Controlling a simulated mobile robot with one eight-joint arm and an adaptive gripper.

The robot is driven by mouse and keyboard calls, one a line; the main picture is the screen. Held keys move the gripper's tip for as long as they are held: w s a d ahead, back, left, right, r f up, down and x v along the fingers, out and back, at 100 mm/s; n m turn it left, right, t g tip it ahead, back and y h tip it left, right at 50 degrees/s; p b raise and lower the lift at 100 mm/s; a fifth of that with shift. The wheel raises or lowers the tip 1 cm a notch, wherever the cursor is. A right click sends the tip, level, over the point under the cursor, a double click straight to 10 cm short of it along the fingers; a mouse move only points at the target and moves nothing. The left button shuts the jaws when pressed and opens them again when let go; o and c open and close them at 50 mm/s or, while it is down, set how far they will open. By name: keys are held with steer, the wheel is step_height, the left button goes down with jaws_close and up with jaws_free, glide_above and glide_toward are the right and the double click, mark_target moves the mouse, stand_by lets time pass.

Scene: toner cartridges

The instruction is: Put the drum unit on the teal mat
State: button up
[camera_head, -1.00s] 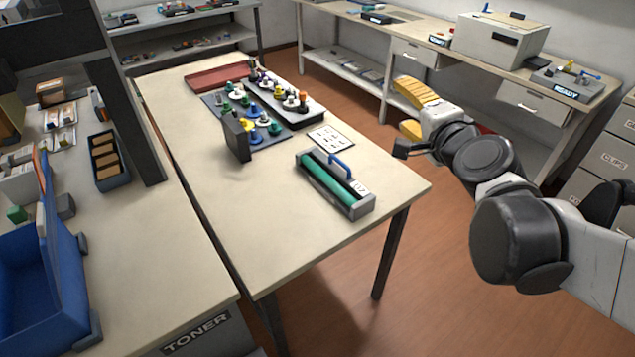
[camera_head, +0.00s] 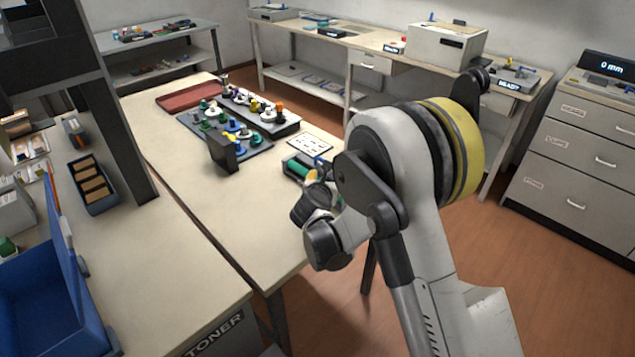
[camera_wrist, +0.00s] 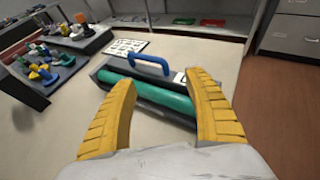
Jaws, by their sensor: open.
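The drum unit, a dark grey frame with a green roller (camera_wrist: 160,98) and a blue handle (camera_wrist: 148,64), lies on the cream table. In the head view its green roller (camera_head: 296,169) shows only in part, behind my arm. My gripper (camera_wrist: 163,80) is open and empty. Its two yellow fingers stand apart in front of the drum unit, the handle beyond and between the tips; contact cannot be told. A small green flat thing (camera_wrist: 184,21) lies at the back in the wrist view; I cannot tell if it is the teal mat.
A white printed card (camera_head: 309,144) lies beside the drum unit. An upright dark block (camera_head: 222,152) and a dark tray of coloured pegs (camera_head: 262,114) stand farther left. A red tray (camera_head: 192,92) is at the far end.

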mark_target(331, 176)
steer(key=b+x, duration=0.1)
steer(key=x, duration=0.2)
steer(key=shift+w+d+f, duration=0.1)
steer(key=shift+w+f, duration=0.1)
steer(key=shift+w, duration=0.1)
steer(key=b+x, duration=0.2)
steer(key=x, duration=0.3)
steer(key=shift+f, duration=0.15)
steer(key=shift+s+a, duration=0.15)
steer(key=shift+a, duration=0.05)
jaws_close()
